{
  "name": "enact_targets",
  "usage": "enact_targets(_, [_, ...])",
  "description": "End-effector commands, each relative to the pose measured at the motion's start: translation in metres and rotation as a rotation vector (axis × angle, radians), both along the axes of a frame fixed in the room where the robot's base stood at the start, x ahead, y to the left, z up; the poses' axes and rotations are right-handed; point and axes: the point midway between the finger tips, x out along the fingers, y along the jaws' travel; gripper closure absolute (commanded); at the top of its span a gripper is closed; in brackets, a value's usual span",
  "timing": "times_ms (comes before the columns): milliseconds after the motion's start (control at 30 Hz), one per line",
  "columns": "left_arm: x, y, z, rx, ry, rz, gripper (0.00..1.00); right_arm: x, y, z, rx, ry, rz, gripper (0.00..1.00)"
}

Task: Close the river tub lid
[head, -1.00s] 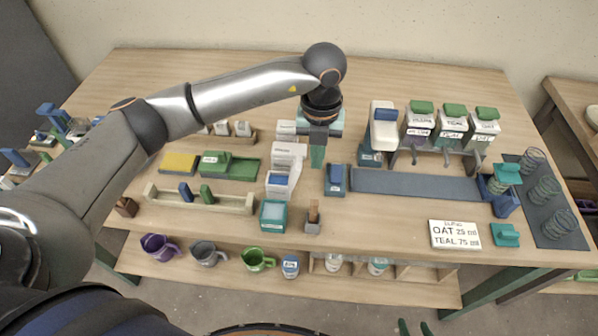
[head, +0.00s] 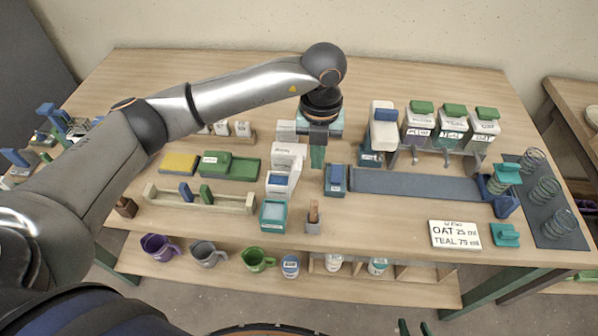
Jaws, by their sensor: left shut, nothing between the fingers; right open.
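Several small tubs stand in a column at mid-table: a white one (head: 285,131) at the back, a white one (head: 288,155) with a label, and a white one with blue inside (head: 280,183). A teal-rimmed tub (head: 273,213) stands at the front. The labels are too small to read, so I cannot tell which is the river tub or how its lid stands. My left gripper (head: 318,157) points down just right of the white tubs, shut and empty, apart from them as far as I can see. My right gripper (head: 415,328) shows only its green fingertips at the bottom edge, apart and empty.
A blue box (head: 335,180) stands close to the right of my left gripper. A wooden block in a grey holder (head: 313,217) is in front. Labelled dispensers (head: 451,125) stand back right, a sign (head: 455,235) front right. A long grey-blue mat (head: 415,186) lies bare.

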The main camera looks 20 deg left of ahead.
Motion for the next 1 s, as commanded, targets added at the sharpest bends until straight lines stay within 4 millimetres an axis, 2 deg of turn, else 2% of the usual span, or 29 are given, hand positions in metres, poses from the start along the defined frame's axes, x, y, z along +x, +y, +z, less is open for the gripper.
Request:
enact_targets(367, [0.000,0.000,-0.001,0.000,0.000,0.000,1.00,0.000,0.000,-0.001,0.000,0.000,0.000,0.51])
enact_targets(733, [0.000,0.000,-0.013,0.000,0.000,0.000,1.00,0.000,0.000,-0.011,0.000,0.000,0.000,0.51])
enact_targets(1000, [-0.002,0.009,-0.012,0.000,0.000,0.001,1.00,0.000,0.000,-0.009,0.000,0.000,0.000,0.51])
